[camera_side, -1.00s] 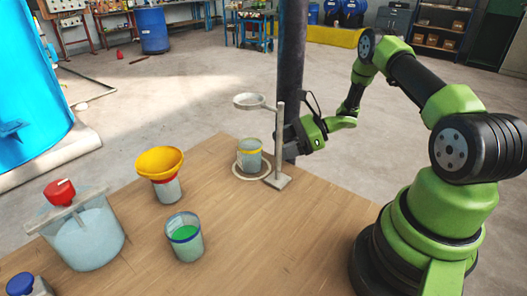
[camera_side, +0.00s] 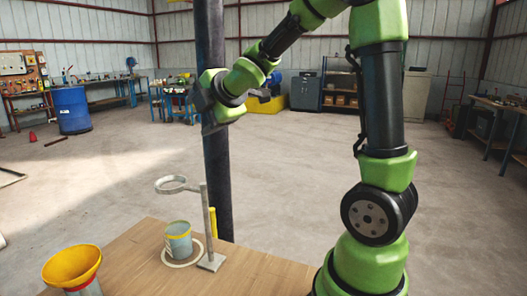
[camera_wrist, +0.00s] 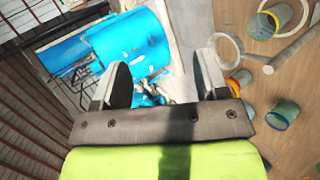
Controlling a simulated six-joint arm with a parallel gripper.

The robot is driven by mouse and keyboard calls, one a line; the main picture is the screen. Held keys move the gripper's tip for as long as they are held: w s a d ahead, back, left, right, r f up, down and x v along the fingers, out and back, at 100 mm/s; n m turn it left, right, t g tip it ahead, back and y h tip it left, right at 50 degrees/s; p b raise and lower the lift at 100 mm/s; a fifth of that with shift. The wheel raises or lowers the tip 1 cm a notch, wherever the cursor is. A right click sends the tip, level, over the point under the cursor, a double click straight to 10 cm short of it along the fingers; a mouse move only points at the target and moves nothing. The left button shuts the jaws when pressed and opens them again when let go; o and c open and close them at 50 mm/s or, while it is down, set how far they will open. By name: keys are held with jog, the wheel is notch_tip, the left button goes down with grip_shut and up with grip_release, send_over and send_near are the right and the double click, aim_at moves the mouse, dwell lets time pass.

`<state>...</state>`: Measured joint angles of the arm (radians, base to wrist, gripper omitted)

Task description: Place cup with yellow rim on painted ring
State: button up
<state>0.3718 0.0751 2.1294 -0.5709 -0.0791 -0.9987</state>
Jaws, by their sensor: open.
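The cup with the yellow rim (camera_side: 178,241) stands upright on the table, inside the pale painted ring (camera_side: 167,261). It also shows at the top right of the wrist view (camera_wrist: 281,17). My gripper (camera_side: 209,112) is raised high above the table, above the cup and the ring stand, with nothing touching it. In the wrist view its two fingers (camera_wrist: 163,84) are spread apart with nothing between them.
A metal ring stand (camera_side: 207,228) stands just right of the cup, its loop (camera_side: 171,184) above cup height. An orange-yellow funnel (camera_side: 72,266) is at front left. A dark column (camera_side: 213,150) rises behind the table.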

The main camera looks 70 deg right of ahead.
jog(key=s+a+m+g+y, duration=0.3)
jog(key=s+a+m+y, duration=0.2)
jog(key=s+a+m, duration=1)
jog(key=s+m, duration=0.3)
jog(key=s, duration=0.1)
jog(key=shift+s+a+f+g+y, duration=0.2)
jog(key=shift+s+g+y, duration=0.1)
jog(key=shift+y, duration=0.1)
